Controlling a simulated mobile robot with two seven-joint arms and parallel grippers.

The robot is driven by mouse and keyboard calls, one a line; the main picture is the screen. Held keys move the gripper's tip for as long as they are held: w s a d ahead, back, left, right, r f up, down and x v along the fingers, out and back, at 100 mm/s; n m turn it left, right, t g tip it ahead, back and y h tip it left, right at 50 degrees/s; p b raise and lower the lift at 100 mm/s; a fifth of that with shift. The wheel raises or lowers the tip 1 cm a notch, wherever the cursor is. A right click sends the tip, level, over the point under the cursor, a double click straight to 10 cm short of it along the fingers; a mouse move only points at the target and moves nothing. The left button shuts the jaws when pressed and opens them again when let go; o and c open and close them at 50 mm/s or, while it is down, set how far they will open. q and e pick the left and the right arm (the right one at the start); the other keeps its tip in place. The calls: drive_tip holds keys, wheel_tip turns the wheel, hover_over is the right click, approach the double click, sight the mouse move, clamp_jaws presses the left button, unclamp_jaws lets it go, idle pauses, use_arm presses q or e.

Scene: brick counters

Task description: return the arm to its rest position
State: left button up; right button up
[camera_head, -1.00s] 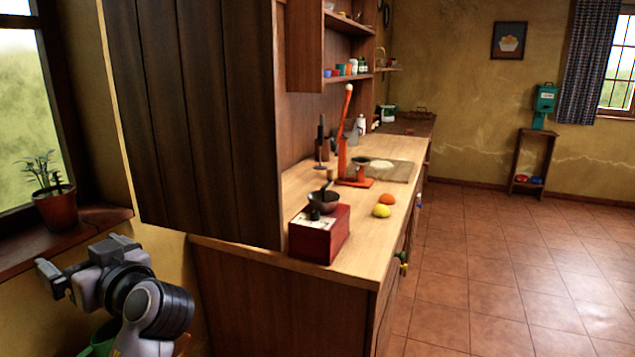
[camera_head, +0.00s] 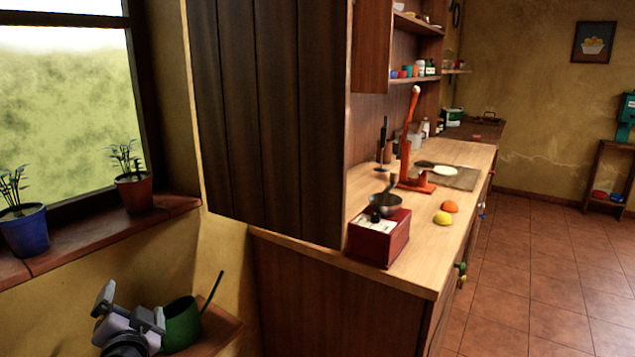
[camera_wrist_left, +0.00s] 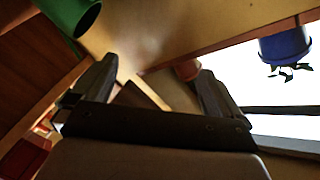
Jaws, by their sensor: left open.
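My left gripper (camera_head: 132,306) is at the lower left of the head view, in front of the wall below the window sill. Its two fingers stand apart with nothing between them. In the left wrist view the open fingers (camera_wrist_left: 150,90) point toward the wall and sill, also empty. A green watering can (camera_head: 181,324) stands on a small wooden ledge just right of the gripper, apart from it as far as I can tell. The can also shows at the top left of the wrist view (camera_wrist_left: 72,14). My right gripper is not in view.
A blue pot (camera_head: 24,232) and a terracotta pot (camera_head: 134,194) with plants stand on the window sill (camera_head: 90,236). A tall dark cabinet (camera_head: 270,120) and wooden counter (camera_head: 440,248) lie to the right. The counter holds a red box grinder (camera_head: 379,241). Tiled floor is clear beyond.

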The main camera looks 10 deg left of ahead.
use_arm(q)
drive_tip(key=s+d+f+m+g+h, duration=0.1)
drive_tip(key=s+d+f+m+h, duration=0.2)
drive_tip(key=f, duration=0.5)
drive_tip(key=s+d+f+m+g+h, duration=0.1)
drive_tip(key=s+d+f+h, duration=0.3)
drive_tip(key=f, duration=0.3)
drive_tip(key=s+d+f+g+h, duration=0.1)
drive_tip(key=s+d+f+h, duration=0.25)
drive_tip(key=s, duration=0.35)
drive_tip(key=s+d+f+g+h, duration=0.1)
drive_tip(key=s+d+f+h, duration=0.15)
drive_tip(key=s+f, duration=0.35)
drive_tip(key=d+r+n, duration=0.1)
drive_tip(key=d+n, duration=0.3)
drive_tip(key=d, duration=0.6)
drive_tip(key=shift+s+r+t+y, duration=0.2)
drive_tip(key=shift+t+y, duration=0.1)
